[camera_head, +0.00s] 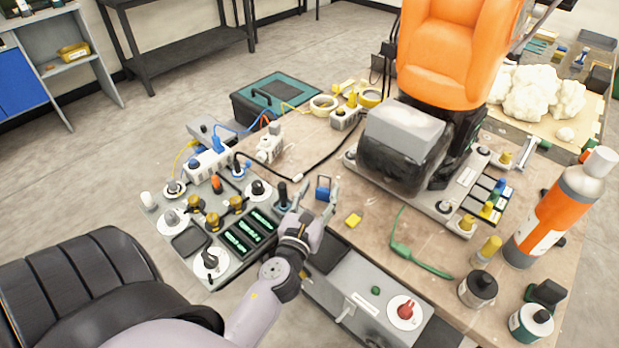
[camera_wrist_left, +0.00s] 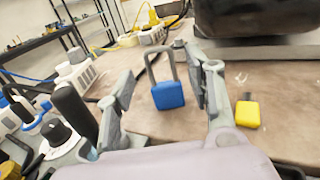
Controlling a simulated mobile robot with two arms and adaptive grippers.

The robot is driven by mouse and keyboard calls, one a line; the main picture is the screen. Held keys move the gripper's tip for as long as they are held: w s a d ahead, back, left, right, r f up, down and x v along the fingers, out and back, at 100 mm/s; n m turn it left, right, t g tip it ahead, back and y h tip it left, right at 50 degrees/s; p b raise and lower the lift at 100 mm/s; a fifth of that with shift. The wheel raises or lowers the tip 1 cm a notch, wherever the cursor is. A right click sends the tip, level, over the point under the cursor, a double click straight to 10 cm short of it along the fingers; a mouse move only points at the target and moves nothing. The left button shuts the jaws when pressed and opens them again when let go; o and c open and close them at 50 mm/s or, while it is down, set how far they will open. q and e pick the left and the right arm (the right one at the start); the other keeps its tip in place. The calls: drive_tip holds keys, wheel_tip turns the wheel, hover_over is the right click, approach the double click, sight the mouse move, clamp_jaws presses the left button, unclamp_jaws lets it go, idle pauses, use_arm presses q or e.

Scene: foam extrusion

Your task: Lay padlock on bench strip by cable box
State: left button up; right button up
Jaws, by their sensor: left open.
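The blue padlock (camera_head: 323,187) with a grey shackle is on the bench (camera_head: 300,150) near its left edge. In the left wrist view the padlock (camera_wrist_left: 168,95) stands with its shackle up, between the fingers as seen from there. My left gripper (camera_head: 319,191) is open around or just short of it; I cannot tell whether a finger touches it. The right gripper is out of view. A white box with a cable (camera_head: 268,150) stands on the bench behind the padlock; I cannot tell if this is the cable box.
A control panel (camera_head: 190,248) with knobs and small displays is left of the gripper. A yellow block (camera_head: 354,220) lies to the right. A black cable crosses the bench. A grey box (camera_head: 360,285) is at the front edge.

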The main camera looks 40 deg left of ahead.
use_arm(q)
drive_tip(key=b+v, duration=0.2)
drive_tip(key=v, duration=0.4)
drive_tip(key=shift+s+f, duration=0.15)
drive_tip(key=shift+s, duration=0.1)
drive_tip(key=shift+s+d+r, duration=0.2)
drive_tip(key=shift+s, duration=0.35)
